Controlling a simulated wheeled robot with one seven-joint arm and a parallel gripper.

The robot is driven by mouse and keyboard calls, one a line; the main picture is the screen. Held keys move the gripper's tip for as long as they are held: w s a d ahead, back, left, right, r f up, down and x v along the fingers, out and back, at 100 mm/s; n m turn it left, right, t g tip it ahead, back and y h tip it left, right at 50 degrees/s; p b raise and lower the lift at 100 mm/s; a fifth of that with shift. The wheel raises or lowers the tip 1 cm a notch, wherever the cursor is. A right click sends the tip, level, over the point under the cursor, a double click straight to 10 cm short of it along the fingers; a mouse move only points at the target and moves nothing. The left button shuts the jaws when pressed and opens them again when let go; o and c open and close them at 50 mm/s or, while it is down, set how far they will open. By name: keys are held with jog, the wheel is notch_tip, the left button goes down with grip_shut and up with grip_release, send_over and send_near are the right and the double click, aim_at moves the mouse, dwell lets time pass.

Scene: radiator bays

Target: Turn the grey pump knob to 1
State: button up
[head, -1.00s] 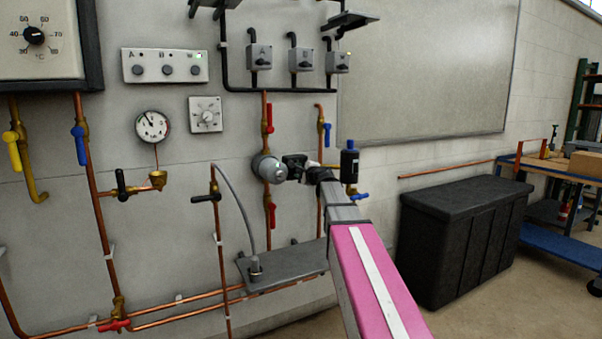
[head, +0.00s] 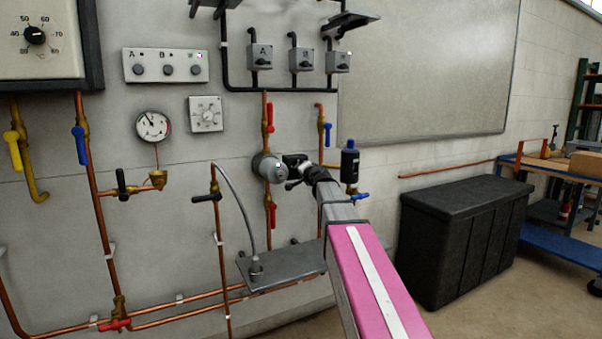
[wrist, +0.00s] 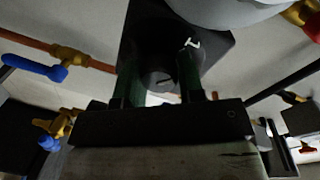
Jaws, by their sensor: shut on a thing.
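The grey pump (head: 268,167) sits on a vertical copper pipe on the wall, between two red-handled valves. My gripper (head: 291,161) is at the pump's right side. In the wrist view the gripper (wrist: 159,75) has its two green fingers on either side of a dark round knob (wrist: 158,82), and it is shut on this knob. The knob stands out from a dark plate (wrist: 150,45). A small white mark (wrist: 192,43) shows beside the right finger. The rounded grey pump body (wrist: 225,8) fills the top. The knob's pointer and numbers cannot be read.
Red valve handles (head: 272,215) lie above and below the pump. A blue-handled valve (head: 327,134) and a dark blue bottle-like fitting (head: 349,162) are close on the right. A grey shelf (head: 285,264) juts out below. A black chest (head: 460,235) stands right.

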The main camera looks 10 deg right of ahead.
jog(key=shift+s+f+n, duration=0.1)
jog(key=shift+n, duration=0.9)
jog(key=o, duration=0.9)
jog(key=v, duration=1)
jog(key=shift+s, duration=0.4)
